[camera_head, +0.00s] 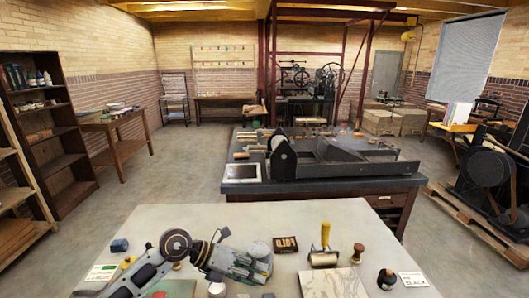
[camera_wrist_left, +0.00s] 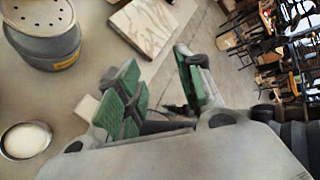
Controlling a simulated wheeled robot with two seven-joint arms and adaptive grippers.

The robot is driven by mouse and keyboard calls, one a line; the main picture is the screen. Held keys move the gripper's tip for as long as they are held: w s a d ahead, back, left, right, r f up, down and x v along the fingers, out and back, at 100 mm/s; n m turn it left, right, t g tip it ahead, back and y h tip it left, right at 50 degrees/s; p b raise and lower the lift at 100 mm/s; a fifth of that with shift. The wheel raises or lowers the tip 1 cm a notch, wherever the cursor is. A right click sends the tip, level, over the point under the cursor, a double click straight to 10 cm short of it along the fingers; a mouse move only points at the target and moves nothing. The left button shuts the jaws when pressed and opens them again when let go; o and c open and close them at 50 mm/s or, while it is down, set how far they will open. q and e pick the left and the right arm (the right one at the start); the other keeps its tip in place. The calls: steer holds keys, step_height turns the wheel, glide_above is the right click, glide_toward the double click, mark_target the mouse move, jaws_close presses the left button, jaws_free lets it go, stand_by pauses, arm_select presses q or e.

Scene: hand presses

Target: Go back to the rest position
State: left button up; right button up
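My left arm comes in from the lower left in the head view, and its gripper (camera_head: 258,264) is over the pale worktable (camera_head: 210,220). In the left wrist view the two green-padded fingers (camera_wrist_left: 160,88) stand apart with nothing between them, so the gripper is open and empty. The fingers are above the table, near a marbled board (camera_wrist_left: 145,24) that also shows in the head view (camera_head: 333,284). My right gripper is in neither view.
On the table are a blue block (camera_head: 119,246), a dark box (camera_head: 285,245), a yellow-handled roller (camera_head: 324,250), a wooden-handled stamp (camera_head: 357,253) and a dark bottle (camera_head: 386,280). A grey tin (camera_wrist_left: 45,35) and a white-filled dish (camera_wrist_left: 26,139) show in the wrist view. A press bench (camera_head: 320,178) stands beyond.

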arm_select(q)
step_height(320, 180, up, 15)
steer(key=w+d+n+t+h, duration=0.2)
steer(key=d+n+t+h, duration=0.1)
steer(key=n+t+h, duration=0.55)
steer(key=w+a+r+n+t+y, duration=0.2)
steer(key=w+a+n+t+y, duration=0.1)
steer(key=a+n+t+y, duration=0.55)
steer(key=a+f+n+g+y, duration=0.1)
steer(key=a+f+n+y, duration=1.1)
steer(key=n, duration=0.5)
steer(key=s+a+f+n+g+h, duration=0.15)
steer(key=s+f+n+g, duration=0.35)
steer(key=s+f+g, duration=1.3)
steer(key=s+f+t, duration=0.2)
steer(key=s+f, duration=0.1)
steer(key=f, duration=1.4)
steer(key=s+f+t, duration=0.1)
steer(key=s+f, duration=0.2)
steer(key=f, duration=1.5)
steer(key=s+a+f, duration=0.3)
steer(key=s+f, duration=0.7)
steer(key=s, duration=0.1)
steer(key=s+a+f+g, duration=0.1)
steer(key=s+a+f, duration=0.2)
steer(key=s+f, duration=0.7)
steer(key=shift+s+f+m+y, duration=0.25)
steer(key=shift+s+m+y, duration=0.2)
steer(key=shift+s, duration=0.25)
